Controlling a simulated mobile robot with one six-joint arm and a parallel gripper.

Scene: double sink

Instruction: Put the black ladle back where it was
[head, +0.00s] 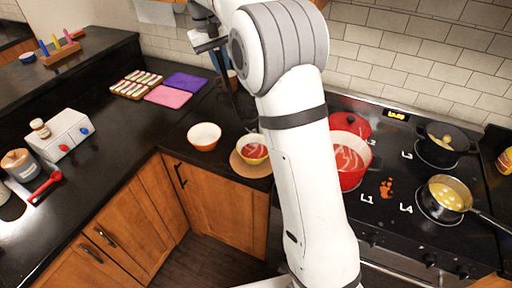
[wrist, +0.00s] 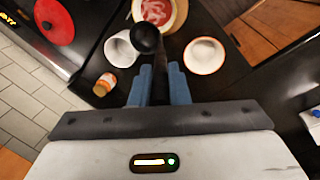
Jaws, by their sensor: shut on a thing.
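My gripper (wrist: 161,72) is shut on the black ladle (wrist: 147,38), with its blue fingers either side of the handle. The ladle's dark bowl shows beyond the fingertips, in front of the bowl of red food (wrist: 155,10) and beside a white cup (wrist: 122,48). In the head view my gripper (head: 217,58) is at the upper middle, above the counter, partly hidden by my arm. The ladle hangs below it, above the counter near the bowl of red food (head: 253,146). The red pot (head: 349,181) with red food stands on the stove, partly behind my arm.
An empty orange-rimmed bowl (head: 204,136) stands left of the bowl of red food, which rests on a round wooden board (head: 240,168). A red lid (head: 350,124) lies behind the red pot. A jar (wrist: 103,84) stands near the cup. Left counter has free room.

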